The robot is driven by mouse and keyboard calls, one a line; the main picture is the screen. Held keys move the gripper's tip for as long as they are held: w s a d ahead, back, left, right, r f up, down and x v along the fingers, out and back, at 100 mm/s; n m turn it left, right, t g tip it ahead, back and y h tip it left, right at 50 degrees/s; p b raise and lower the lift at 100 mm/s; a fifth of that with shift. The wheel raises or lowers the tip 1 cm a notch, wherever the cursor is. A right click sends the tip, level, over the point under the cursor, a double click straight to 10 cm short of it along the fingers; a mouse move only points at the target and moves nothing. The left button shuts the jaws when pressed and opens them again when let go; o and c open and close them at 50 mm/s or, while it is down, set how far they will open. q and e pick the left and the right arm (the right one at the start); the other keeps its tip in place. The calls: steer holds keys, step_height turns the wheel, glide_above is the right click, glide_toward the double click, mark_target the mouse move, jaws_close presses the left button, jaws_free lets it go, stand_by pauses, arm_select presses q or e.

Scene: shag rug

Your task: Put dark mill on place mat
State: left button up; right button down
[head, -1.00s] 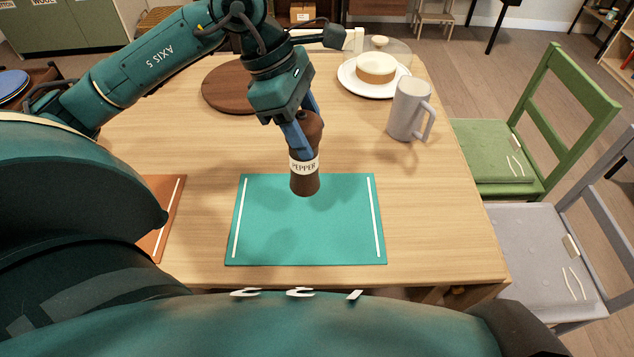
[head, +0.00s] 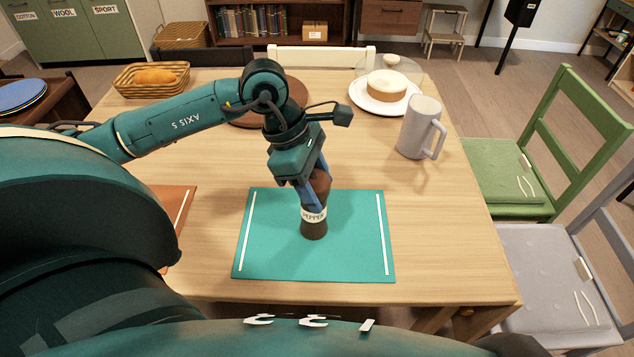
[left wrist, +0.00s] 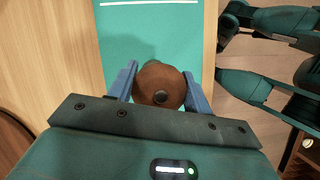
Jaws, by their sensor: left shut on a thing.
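The dark brown pepper mill (head: 314,228) is upright, with a white band lettered PEPPER. My left gripper (head: 314,194) is shut on it from above. In the left wrist view the mill's round top (left wrist: 160,87) sits between the two blue fingers of my left gripper (left wrist: 160,92). The teal place mat (head: 270,255) with white side stripes lies on the table, and the mill is over its middle. I cannot tell whether its base touches the mat. My right gripper is not in view.
A grey mug (head: 417,128) stands back right, beside a plate with a cake (head: 388,88). A round wooden board (head: 243,120) and a bread basket (head: 150,85) lie behind my left arm. An orange mat (head: 176,205) lies to the left. The table's right front is clear.

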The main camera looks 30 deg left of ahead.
arm_select(q)
steer(key=o, duration=1.4)
steer(key=shift+c, duration=0.2)
steer(key=shift+r+p, duration=0.2)
steer(key=shift+p, duration=0.15)
steer(key=v, duration=1.2)
steer(key=shift+s+d+f, duration=0.1)
